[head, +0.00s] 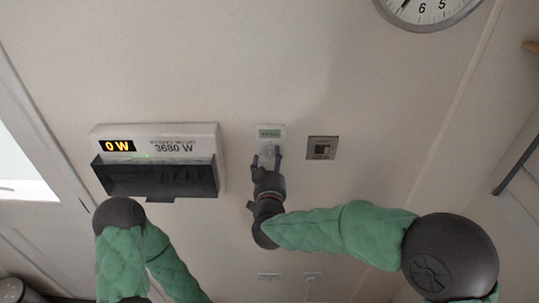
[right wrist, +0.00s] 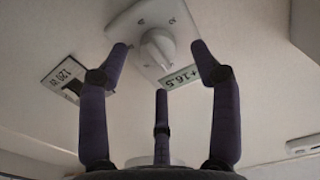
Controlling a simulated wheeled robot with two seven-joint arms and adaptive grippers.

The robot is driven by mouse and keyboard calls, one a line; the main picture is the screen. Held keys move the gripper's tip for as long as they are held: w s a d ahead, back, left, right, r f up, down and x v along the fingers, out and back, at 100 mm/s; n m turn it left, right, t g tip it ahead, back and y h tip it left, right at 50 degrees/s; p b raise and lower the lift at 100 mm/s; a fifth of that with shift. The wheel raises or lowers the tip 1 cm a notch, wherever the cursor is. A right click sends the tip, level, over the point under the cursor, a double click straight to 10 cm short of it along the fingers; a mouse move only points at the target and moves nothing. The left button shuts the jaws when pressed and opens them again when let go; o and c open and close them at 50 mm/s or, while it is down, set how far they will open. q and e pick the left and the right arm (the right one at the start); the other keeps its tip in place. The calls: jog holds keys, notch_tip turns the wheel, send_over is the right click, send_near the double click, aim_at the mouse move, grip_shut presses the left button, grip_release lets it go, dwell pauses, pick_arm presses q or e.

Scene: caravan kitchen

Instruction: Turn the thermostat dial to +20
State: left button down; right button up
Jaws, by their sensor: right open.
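The thermostat (head: 271,132) is a white wall plate with a small greenish display above its dial. In the right wrist view its round white dial (right wrist: 158,46) has a raised grip bar, and the display (right wrist: 181,87) reads about +16.5. My right gripper (head: 267,160) is at the lower part of the plate. Whether a fingertip touches the plate I cannot tell. My left gripper is not in view.
A white power meter box (head: 208,140) showing 0 W and 3680 W, with a dark flap, is left of the thermostat. A clock (head: 430,8) hangs top right. The wall above is bare.

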aim_at(268, 151)
jog(key=shift+w, duration=1.3)
jog(key=shift+c, duration=0.3)
jog(key=c, duration=1.1)
jog(key=shift+m+b, duration=0.8)
jog(key=shift+b, duration=0.25)
jog(key=m+b, duration=1.2)
jog(key=b, duration=0.1)
jog(key=shift+d+r+m, duration=0.1)
jog(key=shift+d+m, duration=0.2)
jog(key=m+b, duration=0.4)
jog(key=m, duration=0.1)
jog(key=shift+b, duration=0.4)
jog(key=shift+f+m+b, duration=0.15)
jog(key=shift+m+b, duration=0.7)
jog(key=shift+m, duration=0.35)
jog(key=shift+f+m+b, duration=0.1)
jog(key=shift+m+b, duration=0.7)
jog(key=shift+m, duration=0.4)
jog(key=shift+f, duration=0.1)
